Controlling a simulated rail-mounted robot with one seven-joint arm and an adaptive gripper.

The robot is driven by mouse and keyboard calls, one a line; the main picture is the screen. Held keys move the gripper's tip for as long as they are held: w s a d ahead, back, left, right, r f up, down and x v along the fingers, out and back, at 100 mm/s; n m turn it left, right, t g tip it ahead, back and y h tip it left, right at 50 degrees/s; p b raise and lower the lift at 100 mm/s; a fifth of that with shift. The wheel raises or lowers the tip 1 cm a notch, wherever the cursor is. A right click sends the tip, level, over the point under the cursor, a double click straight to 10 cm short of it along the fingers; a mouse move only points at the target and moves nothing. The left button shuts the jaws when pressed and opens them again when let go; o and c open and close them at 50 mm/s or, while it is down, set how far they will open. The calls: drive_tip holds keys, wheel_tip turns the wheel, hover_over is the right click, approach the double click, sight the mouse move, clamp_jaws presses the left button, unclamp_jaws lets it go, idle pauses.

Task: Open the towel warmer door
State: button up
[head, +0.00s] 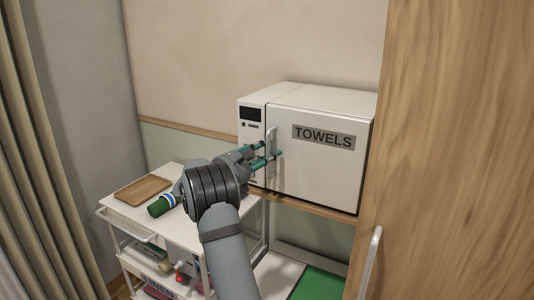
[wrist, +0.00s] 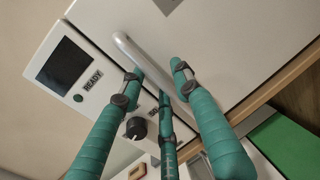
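The white towel warmer (head: 257,96) stands on a wooden shelf, and its door (head: 318,175), labelled TOWELS, is closed. The vertical bar handle (head: 271,139) is at the door's left edge; in the wrist view the handle (wrist: 150,62) runs diagonally in front of the door (wrist: 232,50). My gripper (head: 268,156) is at the handle's lower part. In the wrist view its green fingers (wrist: 162,84) are spread, with the handle's lower part between their tips. I see no clear contact with the handle.
A control panel (wrist: 66,75) with a dark screen and a knob (wrist: 135,128) is beside the door. A white cart (head: 125,216) with a wooden tray (head: 143,189) and a green cup (head: 160,206) is at left. A wooden panel (head: 450,150) stands close at right.

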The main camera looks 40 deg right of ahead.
drive_tip(key=shift+c, duration=1.1)
drive_tip(key=c, duration=0.4)
clamp_jaws()
